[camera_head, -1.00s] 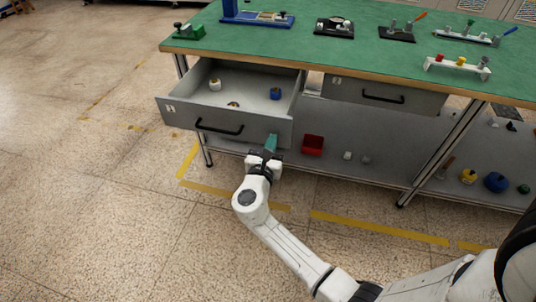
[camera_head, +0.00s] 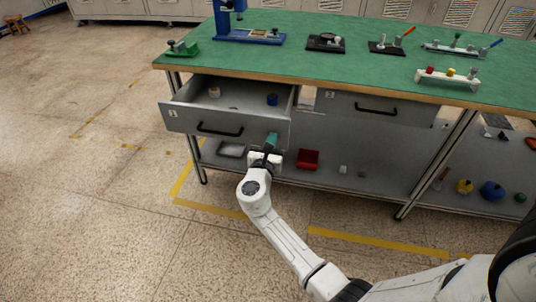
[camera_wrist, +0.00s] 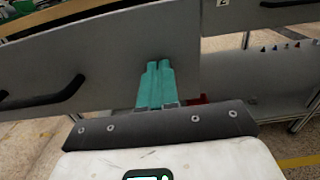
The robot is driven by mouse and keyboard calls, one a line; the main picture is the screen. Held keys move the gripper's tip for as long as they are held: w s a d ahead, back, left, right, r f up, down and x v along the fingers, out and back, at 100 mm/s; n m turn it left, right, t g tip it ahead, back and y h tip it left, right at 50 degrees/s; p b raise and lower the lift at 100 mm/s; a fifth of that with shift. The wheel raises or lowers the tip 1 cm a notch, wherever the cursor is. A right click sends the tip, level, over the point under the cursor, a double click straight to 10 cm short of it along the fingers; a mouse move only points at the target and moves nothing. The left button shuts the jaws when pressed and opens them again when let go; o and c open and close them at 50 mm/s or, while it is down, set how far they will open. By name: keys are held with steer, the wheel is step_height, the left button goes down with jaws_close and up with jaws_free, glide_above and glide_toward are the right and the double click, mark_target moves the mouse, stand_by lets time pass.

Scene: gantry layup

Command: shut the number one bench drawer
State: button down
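The number one bench drawer (camera_head: 205,121) is partly pulled out at the left end of the bench, with its "1" label at the left of its front. My gripper (camera_head: 271,138) is at the lower right of the drawer front, right of the handle. Its teal fingers (camera_wrist: 159,66) are together with nothing between them. Their tips are against or very near the front; contact is not certain.
Inside the drawer are a white piece (camera_head: 214,92) and a blue piece (camera_head: 272,100). The number two drawer (camera_head: 350,105) is shut. A red bin (camera_head: 307,159) and a tray (camera_head: 231,150) are on the lower shelf. Floor to the left is clear.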

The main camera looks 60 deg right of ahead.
mark_target(284, 108)
steer(key=b+x, duration=0.5)
steer(key=x, duration=0.6)
steer(key=b+x, duration=0.6)
steer(key=x, duration=0.5)
steer(key=shift+f, duration=0.25)
steer(key=shift+w+d+r+b, duration=0.1)
steer(key=shift+w+d+b, duration=0.15)
steer(key=shift+d, duration=0.3)
steer(key=shift+r, duration=0.3)
steer(key=shift+a, duration=0.1)
steer(key=shift+s+a+p, duration=0.2)
steer(key=shift+p, duration=0.1)
steer(key=p+v, duration=0.2)
steer(key=v, duration=0.4)
steer(key=p+v, duration=0.2)
steer(key=v, duration=0.5)
steer(key=shift+s+a+f+p, duration=0.1)
steer(key=shift+a+f+p, duration=0.2)
steer(key=shift+p, duration=0.1)
